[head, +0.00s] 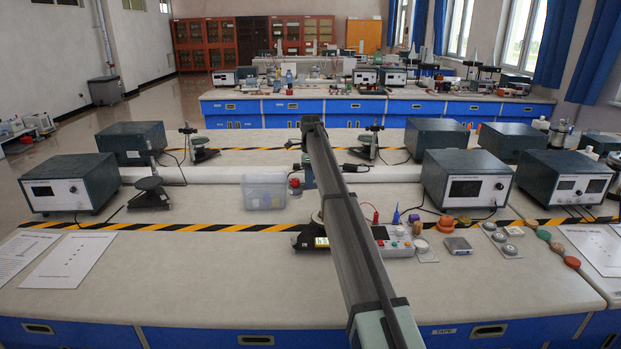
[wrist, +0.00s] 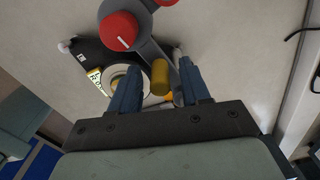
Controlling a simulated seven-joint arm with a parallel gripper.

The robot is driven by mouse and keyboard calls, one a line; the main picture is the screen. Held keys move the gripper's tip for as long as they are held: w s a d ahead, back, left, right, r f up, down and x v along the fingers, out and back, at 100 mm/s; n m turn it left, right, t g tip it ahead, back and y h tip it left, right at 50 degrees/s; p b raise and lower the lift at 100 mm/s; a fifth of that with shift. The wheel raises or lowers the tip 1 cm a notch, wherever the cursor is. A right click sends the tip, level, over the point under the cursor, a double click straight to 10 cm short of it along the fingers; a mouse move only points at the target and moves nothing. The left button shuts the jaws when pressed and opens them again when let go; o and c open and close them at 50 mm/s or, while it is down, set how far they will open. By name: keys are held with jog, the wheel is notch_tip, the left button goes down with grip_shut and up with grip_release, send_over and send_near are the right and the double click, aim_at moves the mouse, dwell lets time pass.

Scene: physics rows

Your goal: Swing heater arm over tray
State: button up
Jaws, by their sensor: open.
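In the wrist view a grey swing arm (wrist: 150,47) carries a large red knob (wrist: 119,31) and ends near a brass-yellow upright handle (wrist: 160,77); it looks like the heater arm. My gripper (wrist: 161,65) is open, with its blue fingers on either side of the handle and gaps showing. A round pale dish with a metal rim (wrist: 117,71), perhaps the tray, sits on a black base (wrist: 91,50) by the left finger, which partly hides it. In the head view my arm covers much of this device; part of its black base (head: 309,239) shows.
A control box with buttons (head: 398,240) stands just right of the device. A clear plastic bin (head: 264,190) is behind to the left. Large instrument boxes (head: 466,180) stand behind the striped tape. The bench front left of my arm is mostly clear, apart from paper sheets (head: 70,262).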

grip_shut()
dwell(0.4)
